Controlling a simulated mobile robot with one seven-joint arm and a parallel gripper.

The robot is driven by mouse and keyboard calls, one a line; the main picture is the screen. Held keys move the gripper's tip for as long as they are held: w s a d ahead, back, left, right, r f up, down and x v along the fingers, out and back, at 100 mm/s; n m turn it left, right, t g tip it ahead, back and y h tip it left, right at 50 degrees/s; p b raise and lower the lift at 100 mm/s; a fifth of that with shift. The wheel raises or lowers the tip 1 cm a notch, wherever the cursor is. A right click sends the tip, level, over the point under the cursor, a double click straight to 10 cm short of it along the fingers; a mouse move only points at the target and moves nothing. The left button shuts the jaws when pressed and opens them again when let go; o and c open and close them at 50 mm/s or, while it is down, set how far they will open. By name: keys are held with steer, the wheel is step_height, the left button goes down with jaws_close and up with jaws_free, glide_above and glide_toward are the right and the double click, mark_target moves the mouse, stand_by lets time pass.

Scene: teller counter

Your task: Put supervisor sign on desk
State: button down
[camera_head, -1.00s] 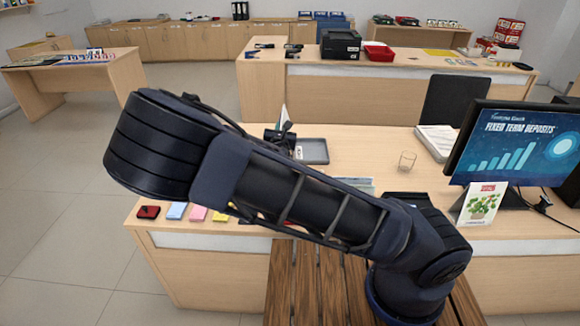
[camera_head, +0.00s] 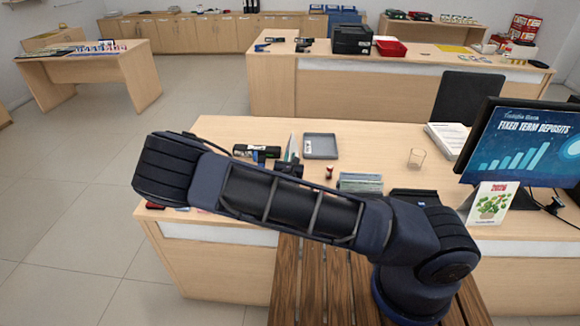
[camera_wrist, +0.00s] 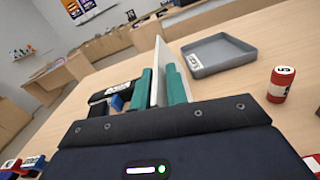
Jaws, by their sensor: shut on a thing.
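My gripper (camera_wrist: 160,84) has teal fingers shut on a thin, pale upright panel, which I take to be the supervisor sign (camera_wrist: 159,62). Its face is seen almost edge-on, so no lettering is readable. Its lower part is hidden by the fingers and gripper body. In the head view, the sign (camera_head: 293,146) shows as a narrow light sliver above my dark gripper (camera_head: 288,168), left of a grey tray. The desk (camera_head: 230,128) lies beneath. I cannot tell whether the sign's bottom touches it.
A black item (camera_wrist: 100,100) lies left of the fingers. The desk's back left is clear.

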steer(key=shift+f, duration=1.95)
steer(key=shift+f, duration=0.1)
steer(key=c, duration=1.4)
jaws_free()
steer(key=s, duration=0.3)
steer(key=s+r, duration=0.1)
steer(key=s, duration=0.1)
steer(key=shift+s, duration=0.1)
steer(key=shift+r, duration=3.1)
